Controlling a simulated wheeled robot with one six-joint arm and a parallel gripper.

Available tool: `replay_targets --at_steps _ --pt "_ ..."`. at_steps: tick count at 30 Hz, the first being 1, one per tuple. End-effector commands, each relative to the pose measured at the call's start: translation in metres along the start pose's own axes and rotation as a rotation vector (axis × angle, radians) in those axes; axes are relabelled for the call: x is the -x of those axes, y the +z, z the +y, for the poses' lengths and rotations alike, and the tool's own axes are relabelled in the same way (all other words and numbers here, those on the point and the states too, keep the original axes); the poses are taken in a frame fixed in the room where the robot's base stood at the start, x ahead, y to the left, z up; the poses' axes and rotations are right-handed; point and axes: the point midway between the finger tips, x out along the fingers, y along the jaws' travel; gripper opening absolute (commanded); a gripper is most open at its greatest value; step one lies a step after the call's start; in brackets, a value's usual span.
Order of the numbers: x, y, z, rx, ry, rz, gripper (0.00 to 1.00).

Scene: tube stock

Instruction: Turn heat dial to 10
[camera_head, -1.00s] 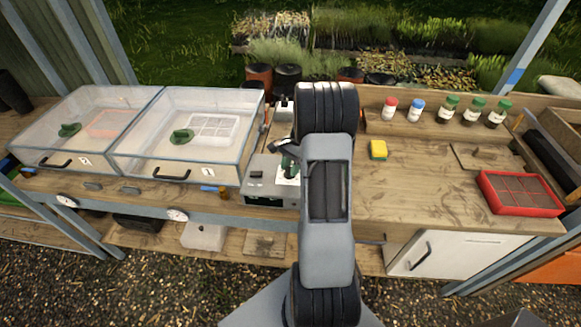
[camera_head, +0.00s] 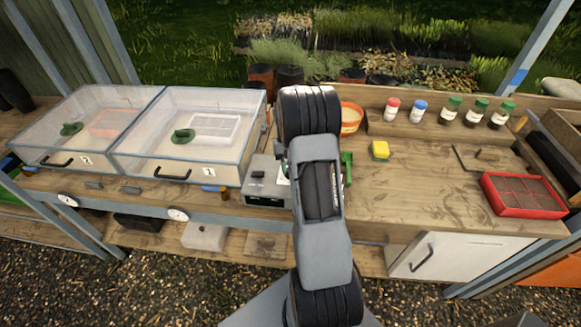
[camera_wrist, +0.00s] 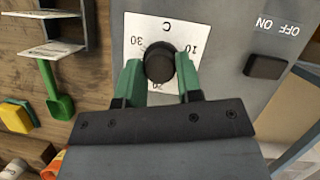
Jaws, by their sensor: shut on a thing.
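The heat dial (camera_wrist: 159,62) is a round black knob on a white label of the grey control box (camera_head: 252,192). In the wrist view the label reads upside down, with 10 right of the knob, 30 left, and 20 below, partly covered. My gripper (camera_wrist: 159,72) has its green fingers on either side of the knob, shut on it. Which mark the knob points to cannot be told. In the head view my arm hides the dial and the gripper.
A black ON/OFF switch (camera_wrist: 266,66) sits beside the dial on the box. A green scoop (camera_wrist: 57,98) and a yellow sponge (camera_head: 380,150) are nearby. Two clear-lidded propagators, one of them labelled 1 (camera_head: 190,130), stand left. The bench right of the sponge is mostly clear.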

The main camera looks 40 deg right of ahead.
Motion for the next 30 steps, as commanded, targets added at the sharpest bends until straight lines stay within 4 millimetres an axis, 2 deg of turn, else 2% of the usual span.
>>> replay_targets --at_steps 15,30 --pt "0.0001 0.0001 -0.0030 0.348 0.145 0.003 0.09" --pt "-0.0001 0.0004 -0.0034 0.451 0.187 0.002 0.09"
